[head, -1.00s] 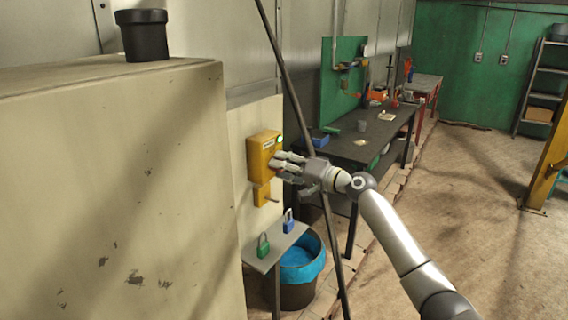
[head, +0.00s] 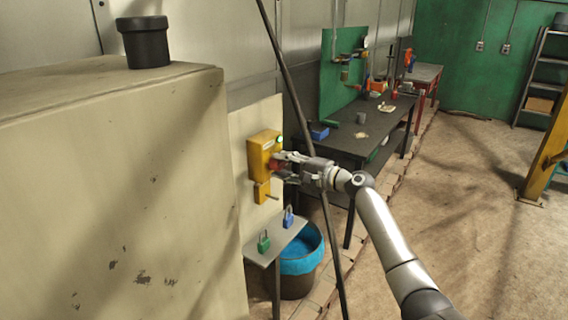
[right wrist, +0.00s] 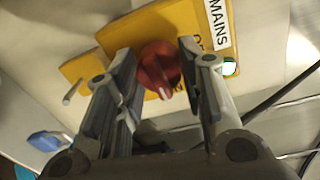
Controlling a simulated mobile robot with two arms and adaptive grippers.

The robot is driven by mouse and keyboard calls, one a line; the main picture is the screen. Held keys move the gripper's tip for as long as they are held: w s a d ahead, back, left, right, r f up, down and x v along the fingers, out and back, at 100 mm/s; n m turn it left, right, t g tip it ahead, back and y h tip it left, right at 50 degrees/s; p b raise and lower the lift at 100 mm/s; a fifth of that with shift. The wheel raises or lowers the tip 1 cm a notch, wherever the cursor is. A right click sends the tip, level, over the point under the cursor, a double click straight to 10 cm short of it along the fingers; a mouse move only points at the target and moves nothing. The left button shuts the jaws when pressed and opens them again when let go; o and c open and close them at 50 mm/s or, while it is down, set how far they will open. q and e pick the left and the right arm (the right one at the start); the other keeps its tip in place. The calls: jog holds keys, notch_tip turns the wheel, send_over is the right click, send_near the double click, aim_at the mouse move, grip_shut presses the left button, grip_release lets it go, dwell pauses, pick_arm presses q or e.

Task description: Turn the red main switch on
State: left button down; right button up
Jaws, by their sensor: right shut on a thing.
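The yellow switch box (head: 258,156) is fixed to a pale panel on the left; it also shows in the right wrist view (right wrist: 185,20) with a "MAINS" label. The red main switch (right wrist: 158,68) is a round knob on its front; a bit of red (head: 275,166) shows in the head view. My right gripper (head: 279,166) is at the box, its fingers on either side of the knob and shut on it. A small lamp (right wrist: 230,68) on the box glows green. My left gripper is not in view.
A small shelf (head: 262,255) below the box holds a green padlock (head: 264,243) and a blue padlock (head: 288,218). A blue-lined bin (head: 302,262) stands beneath. A dark slanted pole (head: 318,180) runs close by my right arm. A workbench (head: 350,135) stands behind.

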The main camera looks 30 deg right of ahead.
dwell(0.3)
jog(key=o, duration=1)
jog(key=v, duration=1.2)
jog(key=shift+d, duration=0.1)
